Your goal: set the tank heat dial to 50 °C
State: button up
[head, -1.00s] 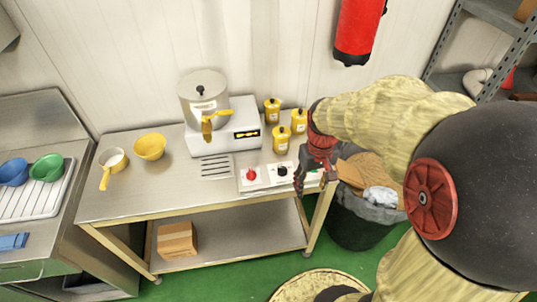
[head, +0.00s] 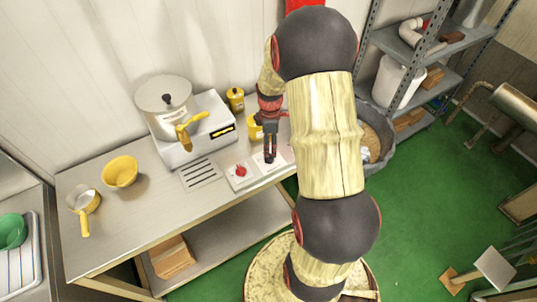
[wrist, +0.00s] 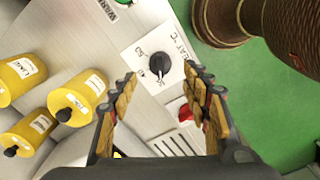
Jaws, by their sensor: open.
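The tank heat dial (wrist: 158,62) is a black knob on a white plate marked "HEAT °C" in the wrist view. A pale pointer line shows on the knob, toward the bottom of the picture; the small scale numbers are hard to read. My gripper (wrist: 160,72) is open, with one finger on each side of the dial in the picture and nothing between them. I cannot tell how far it is above the knob. In the head view my gripper (head: 270,156) hangs over the heat plate (head: 257,162) and hides the knob.

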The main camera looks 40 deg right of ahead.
notch_tip(320, 180, down, 7)
jog(key=shift+s+r, duration=0.1)
jog(key=shift+r, duration=0.05)
jog(key=shift+c, duration=0.9)
jog(key=c, duration=0.9)
jog(key=shift+c, duration=0.2)
